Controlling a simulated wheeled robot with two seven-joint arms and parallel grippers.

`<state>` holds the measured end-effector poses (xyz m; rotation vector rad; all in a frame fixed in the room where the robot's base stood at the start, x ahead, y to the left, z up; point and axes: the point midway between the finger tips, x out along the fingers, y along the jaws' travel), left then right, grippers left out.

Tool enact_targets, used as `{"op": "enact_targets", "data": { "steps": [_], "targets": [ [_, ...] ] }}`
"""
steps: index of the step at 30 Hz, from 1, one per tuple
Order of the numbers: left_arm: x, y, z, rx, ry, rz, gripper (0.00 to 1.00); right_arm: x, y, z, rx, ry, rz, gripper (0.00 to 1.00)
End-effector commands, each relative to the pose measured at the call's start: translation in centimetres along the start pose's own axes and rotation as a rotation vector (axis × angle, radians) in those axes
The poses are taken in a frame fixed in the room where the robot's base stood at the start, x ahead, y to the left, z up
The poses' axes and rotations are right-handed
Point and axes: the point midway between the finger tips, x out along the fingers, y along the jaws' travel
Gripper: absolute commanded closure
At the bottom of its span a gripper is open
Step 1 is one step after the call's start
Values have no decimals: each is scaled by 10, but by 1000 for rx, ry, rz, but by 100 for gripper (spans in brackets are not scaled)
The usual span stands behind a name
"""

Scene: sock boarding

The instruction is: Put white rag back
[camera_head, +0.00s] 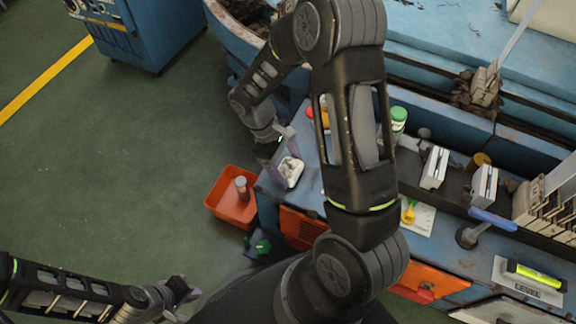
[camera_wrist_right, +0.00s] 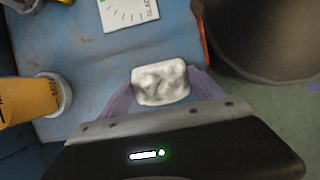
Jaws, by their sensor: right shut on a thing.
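The white rag (camera_head: 291,172) is a small crumpled pad over the left end of the blue bench. My right gripper (camera_head: 281,156) comes down from above and is shut on it. In the right wrist view the rag (camera_wrist_right: 160,82) sits between the two purple fingers of the right gripper (camera_wrist_right: 160,92), touching both. I cannot tell whether the rag rests on the bench or is just above it. My left gripper (camera_head: 186,291) is low at the left, over the green floor and away from the bench. Its jaw opening is too small to judge.
An orange bin (camera_head: 217,203) holding a small jar (camera_head: 242,188) is just left of the bench. A green-capped bottle (camera_head: 398,116) stands behind my right arm. A yellow container (camera_wrist_right: 28,100) and a white printed card (camera_wrist_right: 128,12) are near the rag in the wrist view.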

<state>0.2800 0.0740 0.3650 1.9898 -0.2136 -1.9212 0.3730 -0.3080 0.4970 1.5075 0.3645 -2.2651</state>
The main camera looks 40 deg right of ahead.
Motion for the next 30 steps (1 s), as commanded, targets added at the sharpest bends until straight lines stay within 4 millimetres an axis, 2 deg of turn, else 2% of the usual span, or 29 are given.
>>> {"op": "enact_targets", "data": {
  "steps": [3,4,11,23,26,30],
  "targets": [
    [3,-1,0,0,0,0,100,4,0,-2,0,0,0,63],
    [2,-1,0,0,0,0,100,3,0,-1,0,0,0,23],
    [2,-1,0,0,0,0,100,3,0,-1,0,0,0,4],
    [-2,1,0,0,0,0,100,-4,0,0,-1,0,1,3],
    [-5,2,0,0,0,0,100,-16,0,0,-1,1,2,3],
    [-12,4,0,1,0,0,100,-41,0,0,-1,3,2,3]
  ]
}}
